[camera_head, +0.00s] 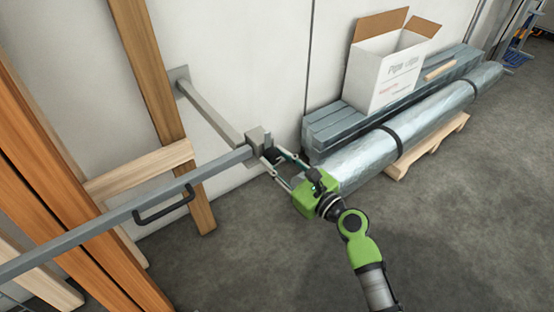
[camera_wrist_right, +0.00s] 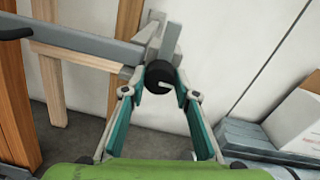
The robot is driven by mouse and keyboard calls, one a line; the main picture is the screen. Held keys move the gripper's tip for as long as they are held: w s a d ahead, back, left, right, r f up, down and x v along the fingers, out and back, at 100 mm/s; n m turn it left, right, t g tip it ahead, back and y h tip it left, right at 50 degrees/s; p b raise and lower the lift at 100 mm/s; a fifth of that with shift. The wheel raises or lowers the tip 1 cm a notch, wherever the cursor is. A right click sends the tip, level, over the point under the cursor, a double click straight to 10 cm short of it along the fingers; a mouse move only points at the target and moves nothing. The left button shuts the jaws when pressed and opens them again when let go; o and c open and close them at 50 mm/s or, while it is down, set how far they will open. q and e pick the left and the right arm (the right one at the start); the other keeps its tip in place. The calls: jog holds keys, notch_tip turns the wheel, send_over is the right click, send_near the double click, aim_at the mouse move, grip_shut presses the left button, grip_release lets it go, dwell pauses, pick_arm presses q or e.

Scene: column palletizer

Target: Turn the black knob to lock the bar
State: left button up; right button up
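The grey bar (camera_head: 125,212) runs from the lower left to a grey bracket (camera_head: 257,139) on a wall-mounted post, and its end sits at the bracket. The black knob (camera_wrist_right: 160,76) is on the near side of the bracket in the right wrist view. In the head view the knob is small, dark and partly hidden by the fingers. My right gripper (camera_head: 276,160) reaches the bracket. In the wrist view its open fingers (camera_wrist_right: 160,88) stand on either side of the knob, with a small gap seeming to show; contact is unclear. My left gripper is out of view.
A black handle (camera_head: 163,206) is on the bar. Wooden boards (camera_head: 150,80) stand upright at the left. At the right, a wrapped roll (camera_head: 415,125) and grey beams lie on pallet wood, with an open white box (camera_head: 385,72) on them. The floor in front is clear.

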grip_shut()
